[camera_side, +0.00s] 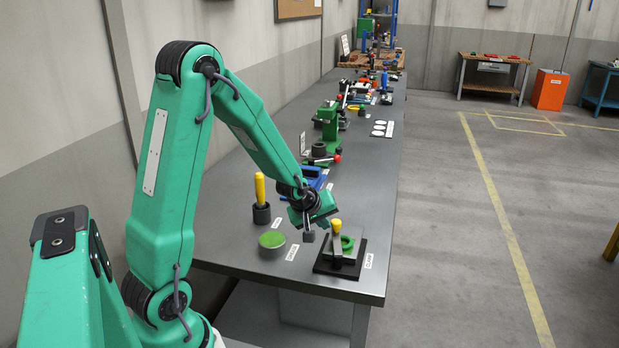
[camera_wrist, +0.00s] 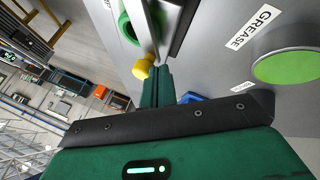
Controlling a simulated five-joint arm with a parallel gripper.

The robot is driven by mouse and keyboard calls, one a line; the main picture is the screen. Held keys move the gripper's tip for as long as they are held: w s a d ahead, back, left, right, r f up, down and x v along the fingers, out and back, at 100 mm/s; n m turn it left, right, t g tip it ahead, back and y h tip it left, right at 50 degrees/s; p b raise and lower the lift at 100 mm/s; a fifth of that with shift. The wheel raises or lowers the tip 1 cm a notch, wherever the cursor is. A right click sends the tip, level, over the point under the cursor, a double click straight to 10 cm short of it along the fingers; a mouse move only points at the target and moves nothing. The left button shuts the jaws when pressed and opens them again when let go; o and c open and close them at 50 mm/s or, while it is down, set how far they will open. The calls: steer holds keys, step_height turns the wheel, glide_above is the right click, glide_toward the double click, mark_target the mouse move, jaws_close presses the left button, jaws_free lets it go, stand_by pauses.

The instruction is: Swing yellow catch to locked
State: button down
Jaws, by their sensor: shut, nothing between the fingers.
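The yellow catch (camera_side: 337,227) stands up from a small fixture with a green ring (camera_side: 347,242) on a black base plate (camera_side: 325,268) near the table's front end. In the wrist view the yellow knob (camera_wrist: 143,69) shows right by my fingertips, and the green ring (camera_wrist: 126,24) lies beyond it. My gripper (camera_side: 309,236) is shut and empty, just left of the catch in the side view. The wrist view shows its fingers (camera_wrist: 160,76) together beside the knob. I cannot tell whether they touch it.
A green-topped grease tin (camera_side: 271,241) stands left of the fixture, and it shows large in the wrist view (camera_wrist: 288,66). A yellow-handled tool (camera_side: 260,187) stands in a dark holder behind it. A blue item (camera_side: 314,179) and other tools line the table farther back.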

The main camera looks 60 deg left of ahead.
steer(key=shift+w+m, duration=0.65)
steer(key=shift+m, duration=0.15)
steer(key=shift+w+d, duration=0.15)
steer(key=shift+w, duration=0.3)
steer(key=shift+s, duration=0.1)
steer(key=shift+s+a, duration=0.45)
steer(key=shift+s, duration=0.35)
steer(key=s+r, duration=0.7)
steer(key=r, duration=0.1)
steer(key=shift+s+d+y, duration=0.15)
steer(key=shift+s+y, duration=0.15)
steer(key=shift+s, duration=0.05)
